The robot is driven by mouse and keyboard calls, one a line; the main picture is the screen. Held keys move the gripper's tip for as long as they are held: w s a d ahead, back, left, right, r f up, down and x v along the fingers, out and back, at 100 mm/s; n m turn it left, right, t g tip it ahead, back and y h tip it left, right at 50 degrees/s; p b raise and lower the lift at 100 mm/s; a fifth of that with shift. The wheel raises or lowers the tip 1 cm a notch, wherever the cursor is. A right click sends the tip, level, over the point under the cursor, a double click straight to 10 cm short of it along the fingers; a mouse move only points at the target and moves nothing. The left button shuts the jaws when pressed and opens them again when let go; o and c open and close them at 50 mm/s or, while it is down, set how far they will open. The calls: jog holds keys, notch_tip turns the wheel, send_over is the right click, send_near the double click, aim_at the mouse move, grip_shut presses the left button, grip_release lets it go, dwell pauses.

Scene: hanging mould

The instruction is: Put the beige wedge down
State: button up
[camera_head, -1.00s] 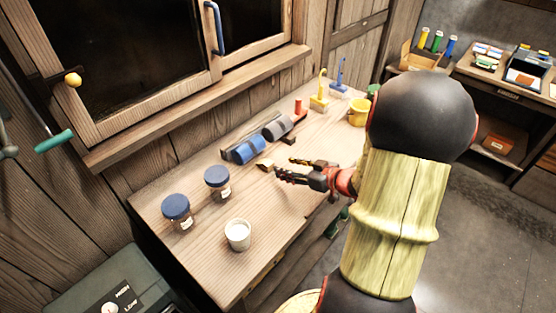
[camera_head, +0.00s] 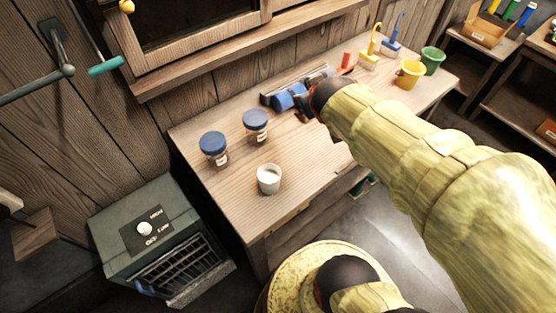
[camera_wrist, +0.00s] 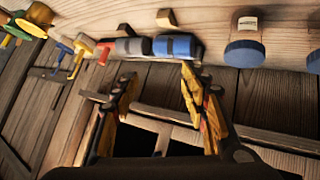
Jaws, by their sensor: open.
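The beige wedge (camera_wrist: 166,18) lies on the wooden workbench near the blue roll in the wrist view. It is apart from my fingers. I cannot make it out in the head view, where my arm covers that part of the bench. My gripper (camera_wrist: 157,76) is open, with nothing between its fingers. In the head view my gripper (camera_head: 303,113) is mostly hidden by my wrist, close to the blue roll (camera_head: 289,97).
Two blue-lidded jars (camera_head: 214,148) (camera_head: 256,126) and a white cup (camera_head: 269,179) stand on the bench's near part. Brushes (camera_head: 370,55), a yellow bucket (camera_head: 410,73) and a green bucket (camera_head: 432,60) stand at its far end. A green heater box (camera_head: 150,225) is at the left.

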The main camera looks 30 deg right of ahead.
jog(key=s+a+g+y, duration=0.1)
jog(key=s+a+y, duration=0.1)
jog(key=s+a, duration=0.4)
jog(key=s+a+n+g+y, duration=0.1)
jog(key=s+a+g+y, duration=0.1)
jog(key=s+a, duration=0.5)
jog(key=a, duration=0.5)
jog(key=shift+s+y, duration=0.2)
jog(key=shift+y, duration=0.2)
jog(key=shift+c, duration=0.6)
